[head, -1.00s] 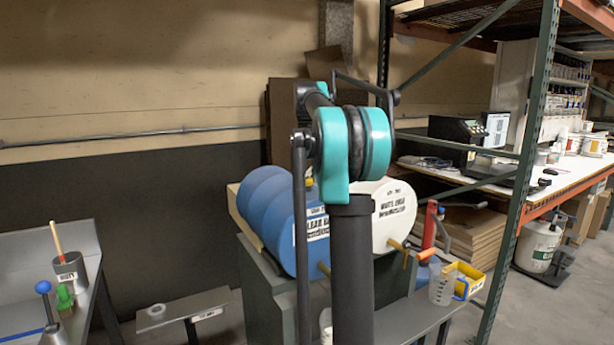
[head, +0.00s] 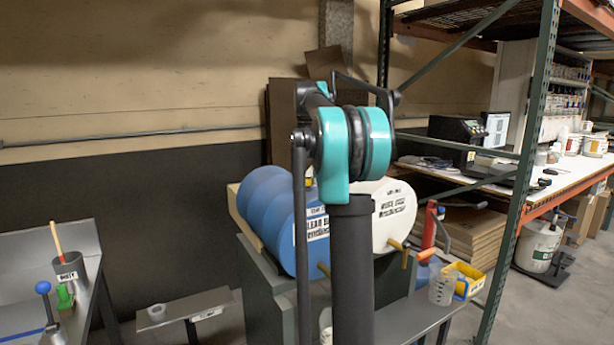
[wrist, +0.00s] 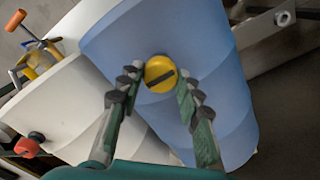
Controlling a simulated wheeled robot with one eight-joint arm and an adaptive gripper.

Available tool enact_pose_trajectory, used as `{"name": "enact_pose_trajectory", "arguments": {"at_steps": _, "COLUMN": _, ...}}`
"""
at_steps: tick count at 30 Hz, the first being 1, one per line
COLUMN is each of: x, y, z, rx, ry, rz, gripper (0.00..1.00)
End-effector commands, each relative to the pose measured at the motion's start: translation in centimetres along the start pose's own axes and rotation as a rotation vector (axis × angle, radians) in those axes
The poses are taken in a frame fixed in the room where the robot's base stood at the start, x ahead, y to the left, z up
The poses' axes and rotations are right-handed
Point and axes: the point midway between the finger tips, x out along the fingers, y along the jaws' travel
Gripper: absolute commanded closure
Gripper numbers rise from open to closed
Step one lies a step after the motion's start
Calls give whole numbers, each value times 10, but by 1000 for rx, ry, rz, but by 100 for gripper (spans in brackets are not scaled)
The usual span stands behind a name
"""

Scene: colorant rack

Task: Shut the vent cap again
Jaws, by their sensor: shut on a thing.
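The vent cap (wrist: 160,73) is a round yellow cap with a dark bar or slot across its face, seen on the side of the blue drum (wrist: 205,55) in the wrist view. My gripper (wrist: 158,85) is shut on the cap, with one finger at its left and one at its right. The blue drum (head: 265,215) lies on its side in the head view, beside the white drum (head: 397,215). In the head view my arm hides the gripper and the cap. I cannot tell how tightly the cap sits.
The drums lie on a dark green stand (head: 262,290). A yellow bin (head: 468,279) and a clear jug (head: 442,288) stand at its right. A steel rack post (head: 528,150) rises to the right. A grey bench with a cup (head: 70,275) is at the left.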

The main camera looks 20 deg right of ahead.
Motion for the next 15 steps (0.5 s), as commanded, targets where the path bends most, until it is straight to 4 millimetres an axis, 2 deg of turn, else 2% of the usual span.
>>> {"name": "enact_pose_trajectory", "arguments": {"at_steps": 15, "x": 0, "y": 0, "z": 0, "rx": 44, "ry": 1, "rz": 0, "gripper": 94}}
